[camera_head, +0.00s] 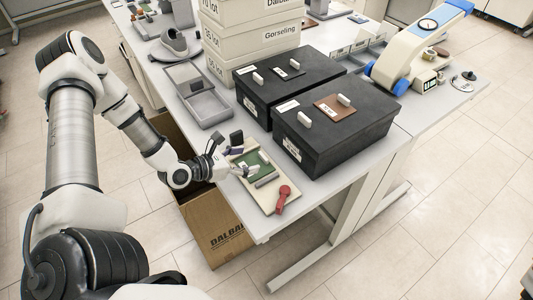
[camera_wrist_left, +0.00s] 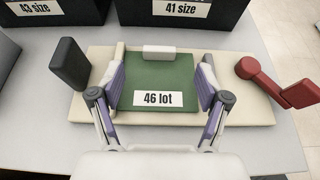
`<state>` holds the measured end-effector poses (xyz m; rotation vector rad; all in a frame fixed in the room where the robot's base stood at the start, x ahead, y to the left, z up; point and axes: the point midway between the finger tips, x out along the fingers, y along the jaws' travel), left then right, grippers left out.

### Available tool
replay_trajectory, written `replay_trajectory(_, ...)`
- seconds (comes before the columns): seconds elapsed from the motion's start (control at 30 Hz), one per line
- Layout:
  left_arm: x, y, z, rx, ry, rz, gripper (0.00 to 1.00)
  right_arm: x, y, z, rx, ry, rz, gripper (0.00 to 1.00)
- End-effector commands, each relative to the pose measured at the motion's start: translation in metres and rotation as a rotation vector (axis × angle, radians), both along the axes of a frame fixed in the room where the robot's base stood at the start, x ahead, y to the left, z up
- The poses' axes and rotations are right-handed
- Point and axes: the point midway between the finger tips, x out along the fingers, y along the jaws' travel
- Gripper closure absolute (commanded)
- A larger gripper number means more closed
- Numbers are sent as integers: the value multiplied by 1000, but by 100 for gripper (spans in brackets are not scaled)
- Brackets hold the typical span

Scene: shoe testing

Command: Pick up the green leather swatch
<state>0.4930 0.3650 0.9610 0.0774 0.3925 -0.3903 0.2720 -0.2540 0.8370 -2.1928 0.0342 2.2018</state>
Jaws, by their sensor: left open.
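The green leather swatch (camera_wrist_left: 158,79) lies on a cream board (camera_wrist_left: 252,106) at the table's front edge. It bears a "46 lot" label and has a small white block at its far edge. In the head view the swatch (camera_head: 262,158) is partly hidden by my left gripper. My left gripper (camera_wrist_left: 160,78) is open, with a finger on each side of the swatch in the wrist view. I cannot tell whether the fingers touch it. In the head view the left gripper (camera_head: 246,171) is over the board. My right gripper is not in view.
Two black boxes (camera_head: 335,132) stand behind the board, one with a brown swatch (camera_head: 328,108) on top. A red-handled tool (camera_head: 283,198) and a dark upright block (camera_wrist_left: 70,64) flank the swatch. A grey tray (camera_head: 207,109) sits to the left. A cardboard box (camera_head: 212,228) stands on the floor.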

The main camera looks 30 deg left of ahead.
Motion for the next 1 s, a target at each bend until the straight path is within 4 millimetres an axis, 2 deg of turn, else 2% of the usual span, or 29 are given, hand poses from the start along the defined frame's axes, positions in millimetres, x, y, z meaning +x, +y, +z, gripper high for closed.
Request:
replay_trajectory(0.03,6,-3,-10,3,-1,-3,24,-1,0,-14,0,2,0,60)
replay_trajectory(0.3,46,-19,-26,4,-2,-5,24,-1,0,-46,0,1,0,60)
replay_trajectory(0.4,54,-21,-25,2,-1,-2,24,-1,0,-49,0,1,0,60)
replay_trajectory(0.57,54,-21,-22,0,0,0,24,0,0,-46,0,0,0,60)
replay_trajectory(0.6,54,-21,-22,0,0,0,28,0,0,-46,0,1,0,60)
replay_trajectory(0.73,54,-21,-22,0,0,0,74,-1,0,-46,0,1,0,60)
replay_trajectory(0.77,54,-21,-22,0,0,0,77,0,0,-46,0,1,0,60)
replay_trajectory(1.0,53,-21,-23,1,2,0,78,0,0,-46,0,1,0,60)
